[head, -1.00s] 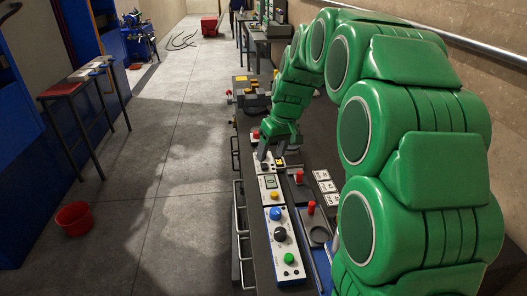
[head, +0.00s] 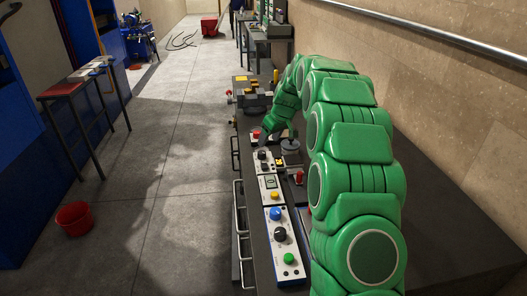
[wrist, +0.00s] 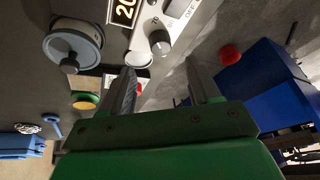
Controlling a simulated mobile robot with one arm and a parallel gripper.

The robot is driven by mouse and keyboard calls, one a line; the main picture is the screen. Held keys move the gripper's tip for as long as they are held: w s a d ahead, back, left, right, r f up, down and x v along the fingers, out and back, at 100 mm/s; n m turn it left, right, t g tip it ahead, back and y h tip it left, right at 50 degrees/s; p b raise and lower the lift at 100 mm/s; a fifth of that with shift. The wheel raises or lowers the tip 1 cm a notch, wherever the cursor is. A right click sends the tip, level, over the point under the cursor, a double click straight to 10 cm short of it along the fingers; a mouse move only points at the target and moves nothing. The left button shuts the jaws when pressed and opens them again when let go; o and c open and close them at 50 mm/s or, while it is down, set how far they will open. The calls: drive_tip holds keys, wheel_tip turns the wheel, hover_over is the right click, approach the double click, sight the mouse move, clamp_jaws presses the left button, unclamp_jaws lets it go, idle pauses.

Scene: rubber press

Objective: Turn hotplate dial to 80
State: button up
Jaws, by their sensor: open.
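My gripper (head: 278,136) hangs over the far part of the bench in the head view. In the wrist view the two fingers of my gripper (wrist: 161,68) are spread apart with nothing between them. A dark dial with a light pointer end (wrist: 160,42) sits just beyond the fingertips, on a light panel beside a black display (wrist: 124,10) showing "20", partly cut off. In the head view a black knob (head: 262,155) shows on the far control box, below my gripper. I cannot read the dial's setting or tell for sure whether it is the hotplate's.
Nearer control boxes carry a yellow button (head: 274,195), a blue knob (head: 275,214), a black dial (head: 280,233) and a green button (head: 289,258).

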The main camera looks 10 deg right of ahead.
sight(261, 153)
drive_tip(key=shift+x, duration=3.85)
drive_tip(key=shift+c, duration=0.2)
drive_tip(key=c, duration=1)
drive_tip(key=m+h, duration=0.1)
drive_tip(key=m, duration=0.1)
drive_tip(key=m+t, duration=0.1)
drive_tip(key=m, duration=0.2)
drive_tip(key=shift+s+a+h, duration=0.15)
drive_tip(key=shift+h, duration=0.25)
drive_tip(key=m, duration=0.2)
drive_tip(key=m+h, duration=0.1)
drive_tip(key=m, duration=0.1)
drive_tip(key=m+h, duration=0.1)
drive_tip(key=m, duration=0.1)
drive_tip(key=shift+a+r+m, duration=0.1)
drive_tip(key=shift+a+m, duration=0.2)
drive_tip(key=shift+h, duration=0.3)
